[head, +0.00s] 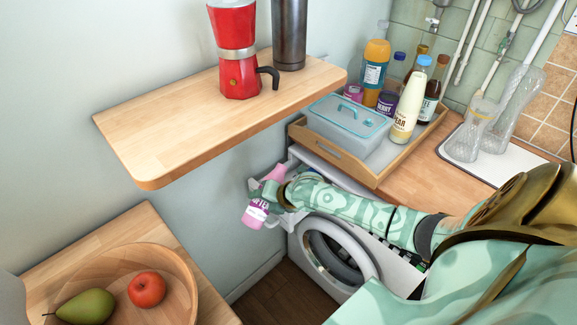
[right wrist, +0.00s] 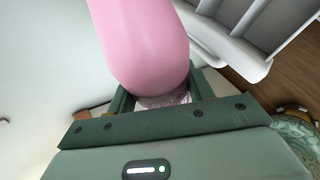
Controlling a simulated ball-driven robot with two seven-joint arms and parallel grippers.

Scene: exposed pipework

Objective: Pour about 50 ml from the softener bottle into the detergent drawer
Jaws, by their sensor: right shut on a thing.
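The pink softener bottle (head: 256,212) with a white and purple label is tilted in the head view, in front of the washing machine's upper left corner. My right gripper (head: 271,192) is shut around it. In the right wrist view the bottle's smooth pink body (right wrist: 140,40) rises between the fingers (right wrist: 155,98). The white detergent drawer (right wrist: 238,32) is pulled out beside the bottle, with its compartments at upper right there. In the head view the drawer (head: 290,219) is partly hidden by the bottle and gripper. I cannot see any liquid. My left gripper is not in view.
The washing machine (head: 309,250) stands under the worktop (head: 425,181). A wooden tray (head: 347,166) with several bottles and a lidded box sits above it. A wall shelf (head: 170,125) holds a red moka pot (head: 237,75) and a dark flask. A fruit bowl (head: 180,275) is at lower left.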

